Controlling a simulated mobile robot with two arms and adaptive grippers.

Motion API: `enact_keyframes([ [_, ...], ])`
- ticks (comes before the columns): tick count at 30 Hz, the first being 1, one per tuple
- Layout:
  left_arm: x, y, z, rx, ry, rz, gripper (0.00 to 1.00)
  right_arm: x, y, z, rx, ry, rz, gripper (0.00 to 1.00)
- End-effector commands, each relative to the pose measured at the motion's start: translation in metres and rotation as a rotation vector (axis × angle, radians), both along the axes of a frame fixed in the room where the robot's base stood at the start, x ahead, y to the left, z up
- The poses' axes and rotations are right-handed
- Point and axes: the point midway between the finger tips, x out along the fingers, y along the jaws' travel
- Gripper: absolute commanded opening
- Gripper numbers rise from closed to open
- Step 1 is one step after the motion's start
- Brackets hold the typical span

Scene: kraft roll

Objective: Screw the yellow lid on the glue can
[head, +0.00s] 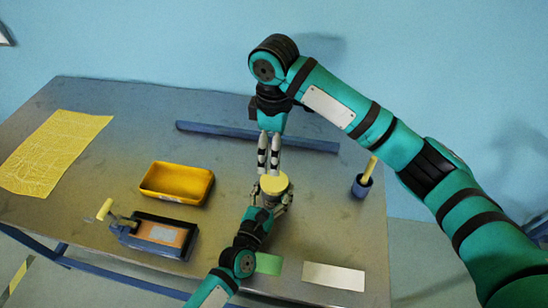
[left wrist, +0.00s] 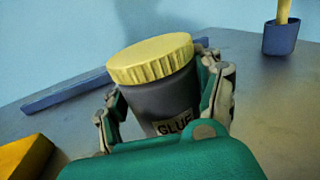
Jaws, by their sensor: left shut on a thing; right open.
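The dark grey glue can (left wrist: 168,103), with a "GLUE" label, stands between the fingers of my left gripper (head: 270,203), which is shut on it. The ribbed yellow lid (head: 274,185) sits on top of the can; in the left wrist view the lid (left wrist: 150,60) covers its mouth. I cannot tell how far it is threaded. My right gripper (head: 268,172) is open and empty, pointing down just behind and above the lid in the head view. It does not show in the left wrist view.
A blue cup (head: 362,188) holding a yellow stick stands to the right. A blue bar (head: 220,130) lies behind. Yellow patterned paper (head: 50,152) lies far left; a white card (head: 334,277) lies in front.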

Motion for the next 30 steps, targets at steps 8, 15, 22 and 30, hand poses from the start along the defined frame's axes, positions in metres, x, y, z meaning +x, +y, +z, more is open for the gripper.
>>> enact_keyframes([
  [8,0.000,0.000,0.000,0.000,0.000,0.000,0.00,0.000,0.000,0.005,0.000,0.000,0.000,0.92],
  [15,0.000,0.000,0.000,0.000,0.000,0.000,0.87,0.000,0.000,0.005,0.000,0.000,0.000,0.92],
  [22,0.000,0.000,0.000,0.000,0.000,0.000,0.95,0.000,0.000,0.005,0.000,0.000,-0.001,0.92],
  [30,-0.013,0.005,-0.001,0.002,0.001,0.000,0.95,0.000,0.000,0.005,0.000,0.000,-0.001,0.92],
])
